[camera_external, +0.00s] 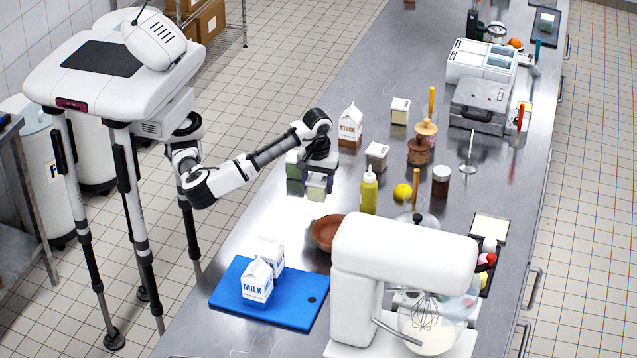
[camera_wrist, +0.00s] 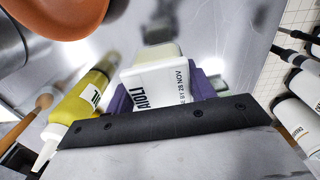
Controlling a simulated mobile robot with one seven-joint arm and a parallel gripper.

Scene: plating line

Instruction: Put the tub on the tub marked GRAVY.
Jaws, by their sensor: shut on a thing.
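My gripper (camera_external: 318,178) is shut on a white tub (camera_external: 316,187). In the wrist view the tub (camera_wrist: 158,80) sits between the purple fingers, tilted in the picture, with AIOLI and a NOV date printed on it. A tub with a brownish top (camera_external: 377,155) stands to the right of my gripper; its label is too small to read. A cream-topped tub (camera_external: 400,111) stands farther back. A greenish tub (camera_external: 293,164) is just left of my gripper, partly hidden by it. I cannot read GRAVY on any tub.
A yellow squeeze bottle (camera_external: 369,191) and a terracotta bowl (camera_external: 325,233) are close to my gripper. A STOCK carton (camera_external: 350,128) stands behind it. Milk cartons (camera_external: 257,281) stand on a blue board (camera_external: 291,312). A mixer (camera_external: 404,255) fills the near right. A lemon (camera_external: 402,192) lies beyond the bottle.

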